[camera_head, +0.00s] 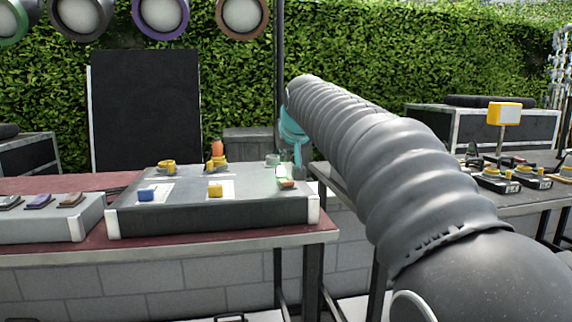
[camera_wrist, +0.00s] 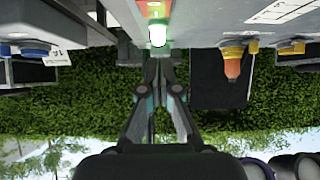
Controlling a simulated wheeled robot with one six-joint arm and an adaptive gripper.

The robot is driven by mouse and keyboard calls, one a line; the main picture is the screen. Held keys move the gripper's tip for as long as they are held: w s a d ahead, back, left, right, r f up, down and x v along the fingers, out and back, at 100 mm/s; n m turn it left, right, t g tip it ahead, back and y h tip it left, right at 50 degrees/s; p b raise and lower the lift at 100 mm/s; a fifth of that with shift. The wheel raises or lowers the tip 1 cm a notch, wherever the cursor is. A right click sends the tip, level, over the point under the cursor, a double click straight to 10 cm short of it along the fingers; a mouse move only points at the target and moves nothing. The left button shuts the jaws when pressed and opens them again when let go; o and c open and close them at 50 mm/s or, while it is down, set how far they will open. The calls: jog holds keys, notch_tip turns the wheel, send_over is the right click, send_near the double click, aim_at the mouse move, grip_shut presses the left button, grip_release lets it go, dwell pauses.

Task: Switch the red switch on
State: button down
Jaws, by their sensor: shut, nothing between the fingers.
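A small red-orange part, likely the red switch (camera_head: 287,183), sits at the right end of the grey panel (camera_head: 210,217). In the wrist view, which is upside down, the red part (camera_wrist: 155,11) shows at the top edge, partly cut off. A glowing green light (camera_wrist: 158,36) is beside it; the light also shows in the head view (camera_head: 283,171). My gripper (camera_wrist: 158,62) is shut and empty, its fingertips close to the green light. I cannot tell whether they touch anything. In the head view my gripper (camera_head: 297,155) is partly hidden by my arm. The switch's position is unclear.
The panel also carries a blue control (camera_head: 147,194), a yellow control (camera_head: 215,190) and an orange-topped control (camera_head: 217,150). It stands on a red-topped table (camera_head: 75,247). Another table (camera_head: 520,203) with several devices stands at right. A black board (camera_head: 145,110) is behind.

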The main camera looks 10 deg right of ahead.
jog(key=s+r, duration=0.6)
jog(key=r, duration=0.1)
jog(key=shift+r, duration=0.2)
jog(key=s+f+g, duration=0.5)
jog(key=s+f, duration=2.7)
jog(key=f, duration=0.4)
jog(key=shift+d, duration=0.4)
